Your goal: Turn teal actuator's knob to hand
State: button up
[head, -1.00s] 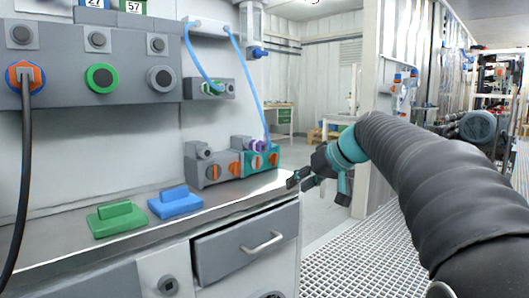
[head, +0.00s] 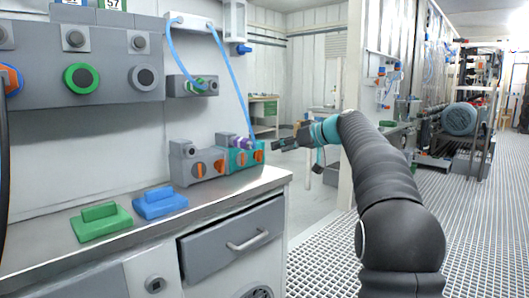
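The teal actuator (head: 238,159) stands at the right end of the counter, against the wall, beside a grey actuator (head: 186,167). Orange knobs show on its front, one of them at its right side (head: 258,156). A blue hose rises from its top beside a purple part.
A green block (head: 101,224) and a blue block (head: 159,204) lie on the counter (head: 55,262) to the left. A half-open-looking grey drawer (head: 232,241) is below. A wall panel (head: 105,95) hangs above. Grated floor (head: 470,225) is clear at right.

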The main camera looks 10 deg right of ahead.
aim_at(262, 152)
jog(key=x, duration=0.7)
jog(key=shift+w+a+f+p, duration=0.15)
jog(key=shift+w+p, duration=0.1)
jog(key=shift+p, duration=0.05)
